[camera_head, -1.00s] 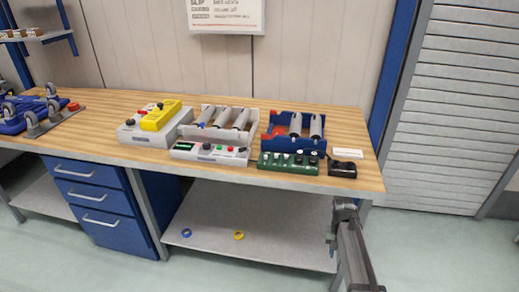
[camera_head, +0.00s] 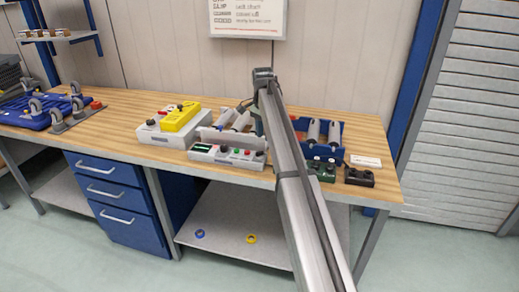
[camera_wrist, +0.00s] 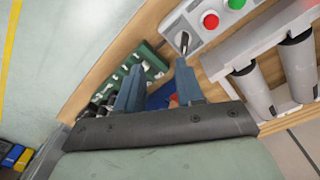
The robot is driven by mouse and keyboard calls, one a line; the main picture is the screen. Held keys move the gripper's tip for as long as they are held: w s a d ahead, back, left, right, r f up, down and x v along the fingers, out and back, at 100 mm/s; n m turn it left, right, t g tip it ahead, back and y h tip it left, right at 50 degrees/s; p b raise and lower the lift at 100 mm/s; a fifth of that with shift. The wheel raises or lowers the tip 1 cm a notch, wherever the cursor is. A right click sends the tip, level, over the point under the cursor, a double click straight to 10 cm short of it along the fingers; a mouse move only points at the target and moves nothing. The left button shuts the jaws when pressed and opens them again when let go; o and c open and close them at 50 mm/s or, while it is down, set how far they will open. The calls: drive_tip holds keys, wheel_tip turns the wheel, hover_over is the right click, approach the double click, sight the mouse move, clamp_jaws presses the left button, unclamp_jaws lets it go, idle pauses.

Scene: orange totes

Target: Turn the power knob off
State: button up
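A light grey control box (camera_head: 212,153) sits at the bench's front edge, with a display, red and green buttons and a dark knob (camera_head: 258,154) at its right end. In the wrist view this selector knob (camera_wrist: 183,41) shows a pale lever beside the red button. My gripper (camera_wrist: 157,68) is open, its two fingers apart with nothing between them. The right fingertip appears just below the knob in that view; whether they touch I cannot tell. In the head view my gripper (camera_head: 256,122) is partly hidden by my arm. No readable label identifies the power knob.
A green box of knobs (camera_head: 322,170) stands right of the grey box, partly behind my arm. A black device (camera_head: 359,177) is farther right. A grey tray (camera_head: 210,134) and a blue tray (camera_head: 335,152) hold cylinders behind. A yellow box (camera_head: 180,117) sits left.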

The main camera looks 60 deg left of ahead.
sight(260, 154)
drive_tip(key=a+r+m, duration=0.2)
drive_tip(key=a+r, duration=0.2)
drive_tip(key=f, duration=1.3)
drive_tip(key=shift+w+f, duration=0.2)
drive_tip(key=shift+f, duration=0.1)
clamp_jaws()
